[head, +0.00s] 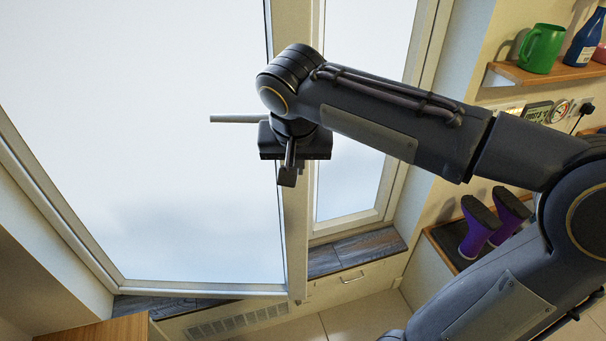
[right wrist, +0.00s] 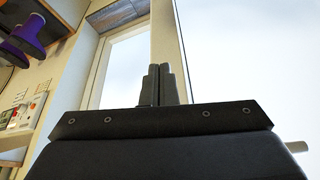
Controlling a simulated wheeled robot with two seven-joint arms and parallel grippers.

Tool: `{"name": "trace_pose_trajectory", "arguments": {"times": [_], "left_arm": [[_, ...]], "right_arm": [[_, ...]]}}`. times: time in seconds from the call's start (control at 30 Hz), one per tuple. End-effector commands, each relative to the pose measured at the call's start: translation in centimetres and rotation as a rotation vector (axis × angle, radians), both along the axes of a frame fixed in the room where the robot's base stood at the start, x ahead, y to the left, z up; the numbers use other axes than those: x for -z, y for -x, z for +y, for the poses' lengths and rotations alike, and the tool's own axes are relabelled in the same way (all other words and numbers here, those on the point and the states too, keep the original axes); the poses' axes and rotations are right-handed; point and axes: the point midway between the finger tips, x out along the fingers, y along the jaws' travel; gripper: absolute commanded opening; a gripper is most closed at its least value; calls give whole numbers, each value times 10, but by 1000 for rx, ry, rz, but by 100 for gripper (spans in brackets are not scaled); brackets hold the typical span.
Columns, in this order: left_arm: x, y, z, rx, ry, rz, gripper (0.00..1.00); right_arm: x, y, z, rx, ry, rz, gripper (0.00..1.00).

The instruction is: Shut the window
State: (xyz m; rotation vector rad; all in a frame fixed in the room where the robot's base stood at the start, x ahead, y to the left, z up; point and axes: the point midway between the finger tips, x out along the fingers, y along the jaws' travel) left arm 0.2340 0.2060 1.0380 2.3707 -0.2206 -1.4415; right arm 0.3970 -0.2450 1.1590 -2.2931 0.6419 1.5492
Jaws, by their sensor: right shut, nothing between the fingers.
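The window has a large light-framed sash (head: 130,283) at the left and a narrower framed pane (head: 348,222) at the right. The large sash appears to stand inward, its lower right corner out over the sill. A pale bar handle (head: 236,118) points left from its right stile; its end also shows in the right wrist view (right wrist: 297,146). My right gripper (head: 287,178) is shut and empty in front of that stile, just below the handle. Its fingers (right wrist: 158,85) are together in the right wrist view; contact with the frame cannot be told. My left gripper is out of view.
At the right, a shelf (head: 545,74) holds a green mug (head: 541,49) and a blue bottle (head: 585,40). A wooden surface (head: 95,333) is at lower left.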

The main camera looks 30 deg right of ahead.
Motion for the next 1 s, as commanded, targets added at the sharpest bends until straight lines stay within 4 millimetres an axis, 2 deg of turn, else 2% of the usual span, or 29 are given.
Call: {"name": "trace_pose_trajectory", "arguments": {"times": [0.47,0.5,0.7,1.0], "left_arm": [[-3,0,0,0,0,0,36],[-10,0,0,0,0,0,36],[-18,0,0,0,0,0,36],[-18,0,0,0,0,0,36]], "right_arm": [[90,-28,-19,-1,-2,6,0],[84,-36,-23,1,-3,4,0],[84,-57,-35,-2,-3,3,0],[86,-62,-39,-2,-3,0,0]]}}
